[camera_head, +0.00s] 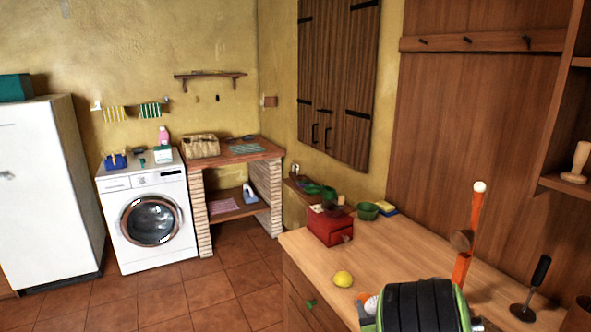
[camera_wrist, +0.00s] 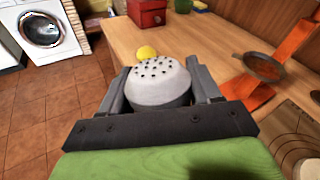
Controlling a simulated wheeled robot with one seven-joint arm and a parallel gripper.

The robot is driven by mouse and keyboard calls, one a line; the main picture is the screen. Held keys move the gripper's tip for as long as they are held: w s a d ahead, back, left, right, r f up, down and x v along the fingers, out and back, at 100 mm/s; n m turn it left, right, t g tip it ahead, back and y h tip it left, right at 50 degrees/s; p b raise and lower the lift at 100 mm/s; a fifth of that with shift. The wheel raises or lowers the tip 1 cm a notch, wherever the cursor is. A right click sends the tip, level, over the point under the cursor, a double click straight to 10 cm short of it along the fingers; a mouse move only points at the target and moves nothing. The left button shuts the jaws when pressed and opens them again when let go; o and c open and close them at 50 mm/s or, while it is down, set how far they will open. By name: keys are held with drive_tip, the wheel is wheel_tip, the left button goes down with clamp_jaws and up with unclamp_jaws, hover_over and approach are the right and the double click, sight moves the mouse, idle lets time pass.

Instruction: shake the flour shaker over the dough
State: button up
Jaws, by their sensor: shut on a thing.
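The flour shaker (camera_wrist: 158,85) has a pale grey domed top with several dark holes. My gripper (camera_wrist: 160,98) has a finger on each side of it and is shut on it. In the head view the white shaker top (camera_head: 371,306) shows at the bottom, partly hidden by my arm. A pale rounded thing (camera_wrist: 308,170), perhaps the dough, is cut off at the lower right of the wrist view. It lies by a mat with printed circles (camera_wrist: 283,140). The shaker is to the left of the mat in that view.
A yellow lemon (camera_head: 343,279) and a red box (camera_head: 330,227) are on the wooden counter (camera_head: 395,246). Green bowls (camera_head: 367,211) stand at the back. An orange upright stand (camera_head: 476,215) and a dark-handled tool (camera_head: 538,275) are at the right. The counter middle is fairly clear.

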drive_tip(key=shift+d+f+p, duration=0.25)
drive_tip(key=shift+f+p, duration=0.45)
drive_tip(key=shift+f, duration=0.15)
drive_tip(key=s+d+p, duration=0.1)
drive_tip(key=d, duration=0.3)
drive_tip(key=s+d+f+m+p, duration=0.1)
drive_tip(key=d+p, duration=0.1)
drive_tip(key=d, duration=0.3)
drive_tip(key=s+d+f+m+p, duration=0.1)
drive_tip(key=d, duration=0.4)
drive_tip(key=shift+f+y, duration=0.15)
drive_tip(key=shift+y, duration=0.25)
drive_tip(key=s+d+r+m+p, duration=0.1)
drive_tip(key=s+d+r+p, duration=0.1)
drive_tip(key=s+d+r, duration=0.3)
drive_tip(key=s+d+r+m+p, duration=0.1)
drive_tip(key=s+d+r+p, duration=0.15)
drive_tip(key=d, duration=0.55)
drive_tip(key=s+f+m+g+y+p, duration=0.1)
drive_tip(key=f+m+g+y+p, duration=0.1)
drive_tip(key=g+p, duration=0.1)
drive_tip(key=s+a+f+m+g+y+p, duration=0.1)
drive_tip(key=f+m+g+y+p, duration=0.1)
drive_tip(key=f+g+p, duration=0.1)
drive_tip(key=s+a+f+m+g+y+p, duration=0.1)
drive_tip(key=f+m+g+y+p, duration=0.1)
drive_tip(key=g+p, duration=0.3)
drive_tip(key=shift+a+f+y, duration=0.1)
drive_tip(key=shift+f+y, duration=0.1)
drive_tip(key=shift+y, duration=0.1)
